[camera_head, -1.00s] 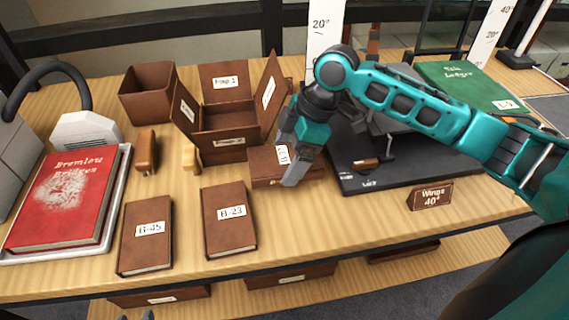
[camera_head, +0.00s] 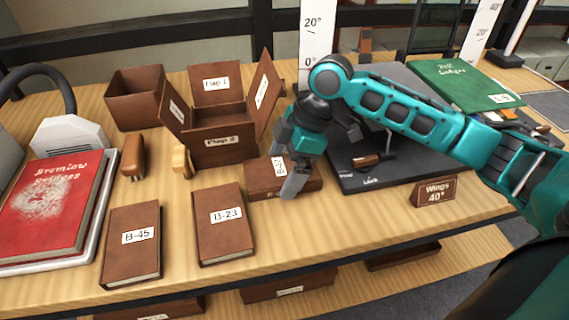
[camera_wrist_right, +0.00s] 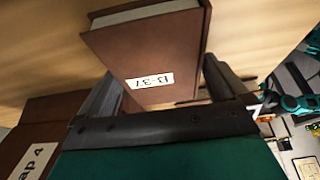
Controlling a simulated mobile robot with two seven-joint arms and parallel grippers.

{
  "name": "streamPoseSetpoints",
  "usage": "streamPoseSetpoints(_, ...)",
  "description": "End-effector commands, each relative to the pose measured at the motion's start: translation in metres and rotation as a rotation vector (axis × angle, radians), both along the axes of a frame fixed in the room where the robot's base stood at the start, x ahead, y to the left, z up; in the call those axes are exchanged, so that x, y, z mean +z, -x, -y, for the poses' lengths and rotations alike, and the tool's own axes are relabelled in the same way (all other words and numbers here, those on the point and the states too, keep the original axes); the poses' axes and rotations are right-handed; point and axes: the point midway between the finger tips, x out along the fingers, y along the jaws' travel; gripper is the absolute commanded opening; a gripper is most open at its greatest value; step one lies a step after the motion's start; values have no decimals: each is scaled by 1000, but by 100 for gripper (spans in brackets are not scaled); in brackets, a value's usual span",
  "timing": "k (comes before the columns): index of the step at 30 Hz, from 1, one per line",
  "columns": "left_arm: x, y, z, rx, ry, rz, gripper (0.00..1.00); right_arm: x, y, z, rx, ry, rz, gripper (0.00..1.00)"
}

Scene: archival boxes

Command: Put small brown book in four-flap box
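The small brown book B-37 (camera_head: 262,180) lies on the table in front of the four-flap box (camera_head: 228,148). The box stands with its flaps spread and its inside visible. My right gripper (camera_head: 322,160) is over the book's right part, one finger in front of it. In the right wrist view, the book (camera_wrist_right: 165,50) shows its label upside down between the two fingers (camera_wrist_right: 160,85), which stand wide apart and look open; contact is hard to judge. A flap of the box (camera_wrist_right: 35,150) shows at the lower left there. My left gripper is not in view.
Brown books B-45 (camera_head: 133,255) and B-23 (camera_head: 224,238) lie in front. A red book (camera_head: 50,205) lies at left, and an open brown box (camera_head: 135,98) stands behind. A black board (camera_head: 400,170) and "Wings 40°" sign (camera_head: 434,192) lie right.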

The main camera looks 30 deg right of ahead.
Motion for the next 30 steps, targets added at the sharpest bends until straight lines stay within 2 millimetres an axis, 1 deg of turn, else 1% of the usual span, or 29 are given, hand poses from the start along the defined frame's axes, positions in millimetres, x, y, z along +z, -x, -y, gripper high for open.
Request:
streamPoseSetpoints(5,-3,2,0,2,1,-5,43,2,0,0,0,0,2,100)
streamPoseSetpoints(8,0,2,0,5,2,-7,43,13,0,3,-2,0,5,100)
streamPoseSetpoints(11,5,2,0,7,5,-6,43,30,2,10,-2,1,4,100)
streamPoseSetpoints(15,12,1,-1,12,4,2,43,60,5,22,-2,1,4,100)
streamPoseSetpoints(21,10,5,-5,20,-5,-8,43,95,9,36,-2,1,4,100)
streamPoseSetpoints(26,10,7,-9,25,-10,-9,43,110,11,42,0,-1,1,100)
streamPoseSetpoints(28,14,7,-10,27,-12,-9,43,117,12,44,0,1,1,100)
streamPoseSetpoints(30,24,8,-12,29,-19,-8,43,125,12,47,1,3,0,100)
